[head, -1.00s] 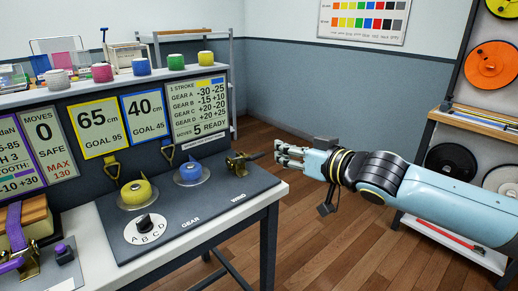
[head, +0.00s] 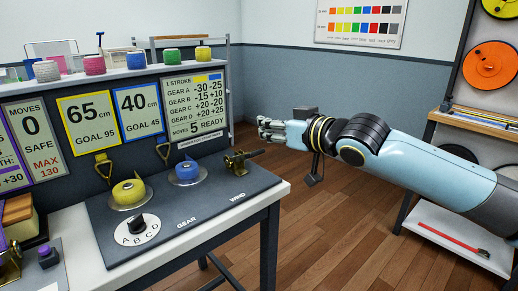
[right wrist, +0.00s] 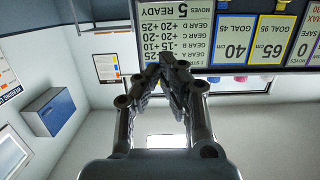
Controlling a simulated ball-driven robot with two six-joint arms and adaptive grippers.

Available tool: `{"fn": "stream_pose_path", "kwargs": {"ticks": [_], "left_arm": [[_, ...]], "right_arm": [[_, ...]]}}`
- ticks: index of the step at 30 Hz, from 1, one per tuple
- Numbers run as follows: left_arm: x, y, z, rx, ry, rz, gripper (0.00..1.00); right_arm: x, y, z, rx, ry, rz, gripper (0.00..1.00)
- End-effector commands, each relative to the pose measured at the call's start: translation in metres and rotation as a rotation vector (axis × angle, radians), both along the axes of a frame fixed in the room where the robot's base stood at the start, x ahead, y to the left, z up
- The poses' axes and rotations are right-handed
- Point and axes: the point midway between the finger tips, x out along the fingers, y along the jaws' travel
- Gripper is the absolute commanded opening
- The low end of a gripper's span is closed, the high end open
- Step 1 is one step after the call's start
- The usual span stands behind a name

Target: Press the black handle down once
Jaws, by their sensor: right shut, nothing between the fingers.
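The black handle (head: 252,154) sticks out to the right from the brass ratchet (head: 235,163) at the back right corner of the dark panel, in the head view. It points slightly upward. My right gripper (head: 262,128) is shut and empty. In the head view it appears just above the handle's tip, with a visible gap; the depth between them is hard to judge. In the right wrist view, my right gripper (right wrist: 166,60) has its fingertips together in front of the upside-down display board (right wrist: 190,30). The handle cannot be made out there. My left gripper is not in view.
The panel (head: 205,215) carries a yellow spool (head: 128,192), a blue spool (head: 186,172) and a lettered gear dial (head: 138,229). The board shows 65 cm, 40 cm and "MOVES 5 READY". A shelf rack (head: 450,230) stands at the right. Open floor lies between.

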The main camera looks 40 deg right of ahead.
Motion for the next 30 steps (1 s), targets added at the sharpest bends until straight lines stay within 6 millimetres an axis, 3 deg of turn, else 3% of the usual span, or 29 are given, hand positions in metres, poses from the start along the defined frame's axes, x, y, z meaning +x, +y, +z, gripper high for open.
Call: {"fn": "stream_pose_path", "kwargs": {"ticks": [7,15,30], "left_arm": [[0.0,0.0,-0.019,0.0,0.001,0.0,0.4],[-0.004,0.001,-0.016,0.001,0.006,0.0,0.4],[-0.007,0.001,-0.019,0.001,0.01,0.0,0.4]], "right_arm": [[0.053,0.005,-0.01,0.007,-0.002,0.0,0.0],[0.034,0.003,-0.039,0.0,0.002,0.0,0.0],[0.032,0.003,-0.045,-0.001,-0.004,0.0,0.0]]}}
